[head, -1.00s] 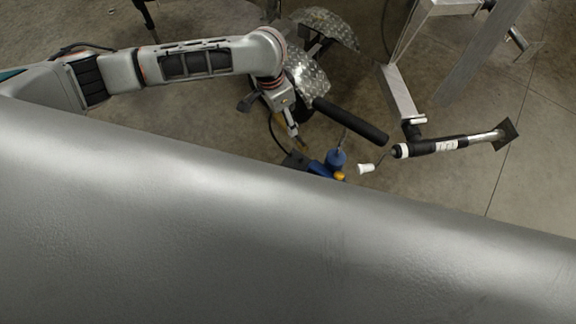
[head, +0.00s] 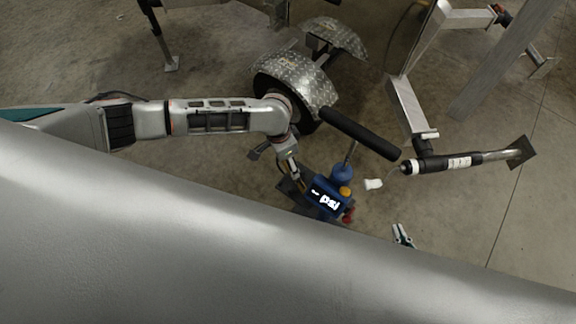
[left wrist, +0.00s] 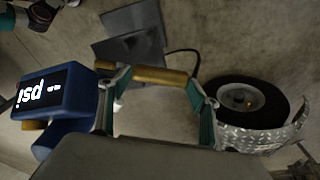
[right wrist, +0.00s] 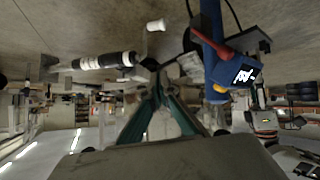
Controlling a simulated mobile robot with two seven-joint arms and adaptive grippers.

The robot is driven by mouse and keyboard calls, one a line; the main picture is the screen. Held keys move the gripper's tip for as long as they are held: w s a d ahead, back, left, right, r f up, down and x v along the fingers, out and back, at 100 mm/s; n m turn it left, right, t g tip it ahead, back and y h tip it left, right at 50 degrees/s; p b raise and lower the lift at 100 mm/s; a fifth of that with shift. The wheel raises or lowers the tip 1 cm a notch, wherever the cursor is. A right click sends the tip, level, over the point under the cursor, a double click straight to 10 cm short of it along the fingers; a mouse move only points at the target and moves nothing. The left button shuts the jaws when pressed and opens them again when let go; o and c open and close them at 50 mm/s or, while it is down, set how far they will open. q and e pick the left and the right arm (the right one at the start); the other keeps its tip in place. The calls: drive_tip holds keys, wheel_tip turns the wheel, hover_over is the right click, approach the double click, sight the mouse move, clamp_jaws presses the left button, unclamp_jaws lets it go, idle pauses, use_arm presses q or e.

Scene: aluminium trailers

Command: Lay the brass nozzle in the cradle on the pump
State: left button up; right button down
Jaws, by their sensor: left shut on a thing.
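The brass nozzle (left wrist: 150,75) lies across my left gripper in the left wrist view, held between its two fingers. My left gripper (head: 294,182) is beside the pump, on its left in the head view. The blue pump (head: 322,199) has a lit "psi" display, a black bar handle (head: 360,134) and an orange cap. It also shows in the left wrist view (left wrist: 52,98) and the right wrist view (right wrist: 226,66). I cannot make out the cradle clearly. My right gripper (head: 401,232) is empty, its fingertips together, to the right of the pump.
A large grey curved surface (head: 220,220) fills the front and hides the pump's lower part. A trailer wheel with tread-plate fender (head: 294,79) stands behind my left gripper. A trailer jack (head: 455,163) and a white cup-like piece (head: 373,184) are to the right.

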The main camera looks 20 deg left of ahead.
sight(287, 167)
use_arm(q)
drive_tip(key=shift+f, duration=0.35)
wheel_tip(287, 167, down, 4)
drive_tip(key=shift+r+b, duration=0.15)
drive_tip(key=shift+b, duration=0.65)
drive_tip(key=shift+r, duration=0.1)
drive_tip(key=o, duration=2)
drive_tip(key=shift+o, duration=0.2)
